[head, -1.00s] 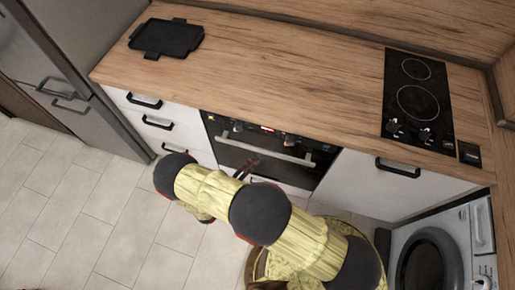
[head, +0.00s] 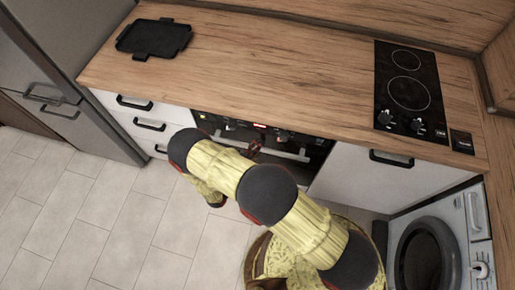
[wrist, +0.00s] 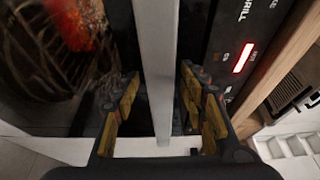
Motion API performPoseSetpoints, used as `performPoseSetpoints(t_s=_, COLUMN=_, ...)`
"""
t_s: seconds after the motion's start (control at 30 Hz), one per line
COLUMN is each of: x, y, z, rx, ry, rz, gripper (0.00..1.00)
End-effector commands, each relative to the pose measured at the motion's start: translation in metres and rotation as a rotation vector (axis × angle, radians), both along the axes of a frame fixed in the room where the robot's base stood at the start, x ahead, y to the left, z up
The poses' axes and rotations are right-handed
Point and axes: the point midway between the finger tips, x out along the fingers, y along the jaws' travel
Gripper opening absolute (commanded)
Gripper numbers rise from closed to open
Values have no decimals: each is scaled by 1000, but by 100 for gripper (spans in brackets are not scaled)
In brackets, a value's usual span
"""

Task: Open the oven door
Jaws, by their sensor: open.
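The oven (head: 262,128) is built in under the counter, with a black control panel, a dark door and a silver bar handle (head: 292,155). Its door looks shut. In the wrist view the handle (wrist: 157,70) runs top to bottom between the fingers of my gripper (wrist: 160,108). My gripper is open, with one padded finger on each side of the bar and visible gaps between. The dark door glass (wrist: 40,60) is left of the bar and the lit red display (wrist: 243,58) is right. In the head view my gripper (head: 253,148) is at the oven front, partly hidden by my arm.
White drawers (head: 150,125) with black handles stand left of the oven, and a white cabinet (head: 385,180) stands right. A washing machine (head: 435,250) is at lower right. A cooktop (head: 410,90) and black tray (head: 153,38) are on the counter. The tiled floor (head: 140,225) is clear at left.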

Motion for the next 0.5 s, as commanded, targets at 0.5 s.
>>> performPoseSetpoints(t_s=0.5, x=0, y=0, z=0, rx=0, ry=0, rz=0, gripper=21)
